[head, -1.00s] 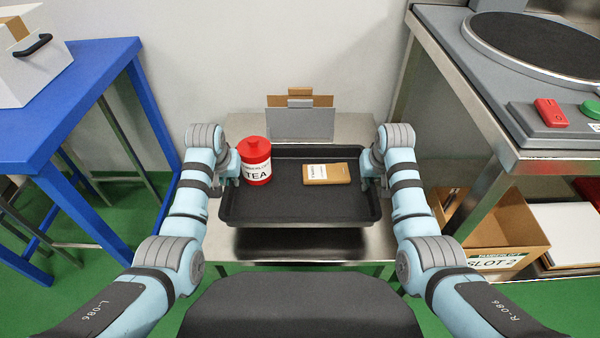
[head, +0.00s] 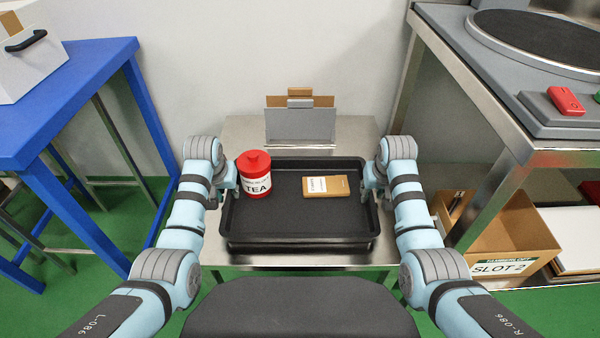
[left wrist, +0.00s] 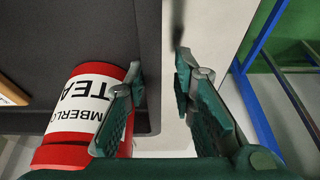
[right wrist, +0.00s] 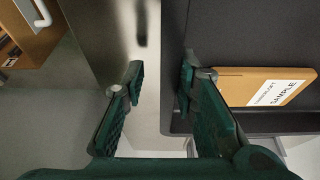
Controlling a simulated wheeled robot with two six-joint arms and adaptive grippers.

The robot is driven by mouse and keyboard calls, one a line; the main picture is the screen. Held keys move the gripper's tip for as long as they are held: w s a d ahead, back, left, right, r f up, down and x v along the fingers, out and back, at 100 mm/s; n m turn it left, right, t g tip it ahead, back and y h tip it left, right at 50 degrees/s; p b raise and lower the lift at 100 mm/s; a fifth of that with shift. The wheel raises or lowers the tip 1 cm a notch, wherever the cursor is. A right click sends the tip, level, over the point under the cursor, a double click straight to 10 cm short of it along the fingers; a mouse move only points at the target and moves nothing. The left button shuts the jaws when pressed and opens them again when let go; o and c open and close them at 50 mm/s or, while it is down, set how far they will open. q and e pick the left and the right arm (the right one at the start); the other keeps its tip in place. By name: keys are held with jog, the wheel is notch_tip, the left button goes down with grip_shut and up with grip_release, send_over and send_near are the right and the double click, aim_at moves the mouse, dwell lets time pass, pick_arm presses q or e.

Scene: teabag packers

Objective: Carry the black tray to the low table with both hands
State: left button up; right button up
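The black tray (head: 300,238) is on the low steel table (head: 245,128), low over its top; I cannot see its underside. A red TEA tin (head: 257,180) stands at its left, and a brown SAMPLE packet (head: 326,186) lies at its right. My left gripper (head: 226,186) is at the tray's left side. In the left wrist view its fingers (left wrist: 158,85) are apart, with the tray's edge between them. My right gripper (head: 374,186) is at the right side. In the right wrist view its fingers (right wrist: 162,80) are also apart around the edge, with a gap outside the rim.
A grey holder with a brown board (head: 300,120) stands behind the tray. A blue table (head: 90,75) is on the left. A steel bench (head: 480,110) with a turntable machine is on the right. A SLOT 2 cardboard box (head: 500,240) sits under it.

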jog(key=shift+r, duration=0.2)
pick_arm(q)
jog(key=v, duration=1.2)
pick_arm(e)
jog(key=v, duration=1.1)
jog(key=shift+s+r, duration=0.15)
jog(key=shift+r, duration=0.2)
jog(key=shift+a+f, duration=0.1)
